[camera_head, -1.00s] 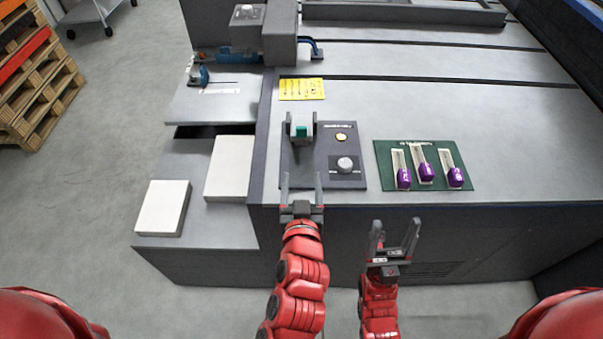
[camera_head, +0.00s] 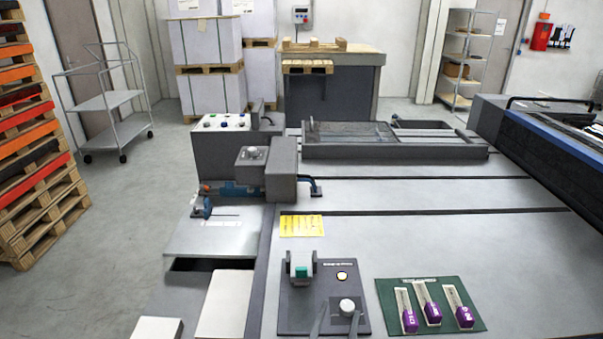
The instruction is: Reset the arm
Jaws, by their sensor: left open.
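Only the fingertips of my left gripper (camera_head: 335,322) show, at the bottom edge of the head view. They are apart with nothing seen between them, in front of the lower part of the dark control panel (camera_head: 293,318). The panel carries a lever-like switch with a green part (camera_head: 301,271), a lit yellow button (camera_head: 342,276) and a round pale knob (camera_head: 347,307) just above the fingertips. I cannot tell whether the fingertips touch the panel. My right gripper is out of view.
A green board (camera_head: 390,290) with purple-ended slips lies right of the panel. A yellow label (camera_head: 301,226) is behind it. White stacks (camera_head: 226,303) sit at the left. A blue-and-grey clamp unit (camera_head: 265,172) stands farther back. A trolley (camera_head: 105,102) and pallets (camera_head: 40,185) are at the left.

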